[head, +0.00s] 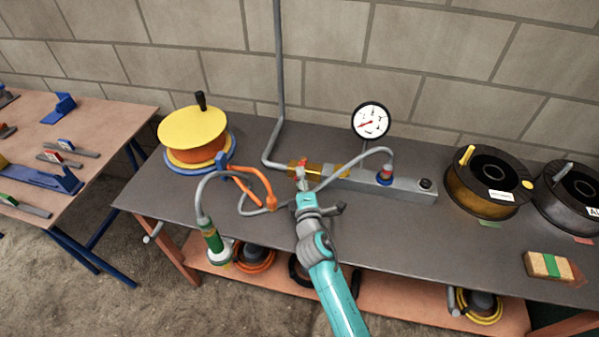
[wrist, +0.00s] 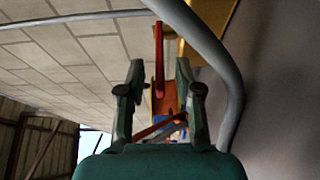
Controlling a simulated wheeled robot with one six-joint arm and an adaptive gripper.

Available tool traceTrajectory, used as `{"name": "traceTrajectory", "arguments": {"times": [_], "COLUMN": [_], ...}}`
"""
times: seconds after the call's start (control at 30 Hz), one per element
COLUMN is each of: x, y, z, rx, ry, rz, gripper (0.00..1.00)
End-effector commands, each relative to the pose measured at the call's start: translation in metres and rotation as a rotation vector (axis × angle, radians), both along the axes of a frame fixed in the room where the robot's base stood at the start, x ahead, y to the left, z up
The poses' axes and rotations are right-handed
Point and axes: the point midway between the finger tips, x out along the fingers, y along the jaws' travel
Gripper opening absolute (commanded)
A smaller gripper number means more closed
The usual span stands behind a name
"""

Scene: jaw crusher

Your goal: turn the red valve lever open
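The red valve lever (head: 301,174) shows small in the head view, at the brass valve body (head: 322,170) on the pipe. In the wrist view the red lever (wrist: 159,55) stands as a narrow upright bar, in line with the gap between my fingertips; the brass body (wrist: 222,20) is at upper right. My gripper (wrist: 159,70) is open, with a finger on each side of that gap and space beside the lever. I cannot tell how deep the lever sits between the fingers. In the head view my gripper (head: 305,194) is just in front of the valve, its fingertips hard to make out.
A grey hose (head: 352,160) arches close behind my gripper to the manifold (head: 405,188); in the wrist view it (wrist: 225,60) passes near the right finger. A pressure gauge (head: 370,121) stands behind. A yellow reel (head: 195,133) is left, black spools (head: 487,182) right.

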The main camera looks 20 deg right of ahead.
Motion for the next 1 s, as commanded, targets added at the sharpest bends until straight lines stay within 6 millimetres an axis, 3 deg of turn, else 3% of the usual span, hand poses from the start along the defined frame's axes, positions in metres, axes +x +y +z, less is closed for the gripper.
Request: {"name": "traceTrajectory", "arguments": {"times": [0.2, 0.57, 0.73, 1.0], "x": [0.021, 0.026, 0.026, 0.026], "y": [-0.003, -0.004, -0.004, -0.003], "z": [0.000, 0.000, 0.000, -0.001], "rx": [0.000, 0.000, 0.000, 0.000], "ry": [0.001, 0.001, 0.001, 0.001], "rz": [-0.001, -0.001, -0.001, -0.001], "gripper": [0.34, 0.34, 0.00, 0.00]}}
